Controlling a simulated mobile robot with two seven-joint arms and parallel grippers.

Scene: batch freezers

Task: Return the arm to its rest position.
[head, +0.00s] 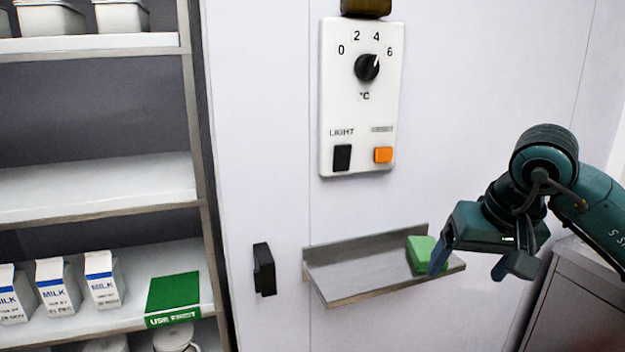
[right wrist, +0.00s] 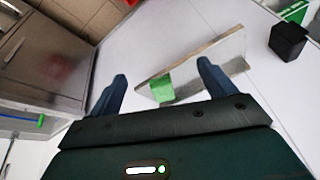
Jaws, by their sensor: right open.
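My right gripper (head: 478,262) is open and empty in the head view, in front of the right end of a small metal wall shelf. Its arm comes in from the right edge. One finger overlaps a green block (head: 419,252) that sits on the shelf. In the right wrist view the two fingers of the gripper (right wrist: 160,85) are spread apart, with the green block (right wrist: 161,90) seen beyond and between them. I cannot tell the exact gap to the block. My left gripper is not in view.
The wall shelf (head: 350,278) juts from a white wall below a control panel (head: 360,105) with a knob and two buttons. A black handle (head: 264,270) is left of it. Shelving with milk cartons (head: 103,280) stands left; a metal cabinet (head: 580,300) stands lower right.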

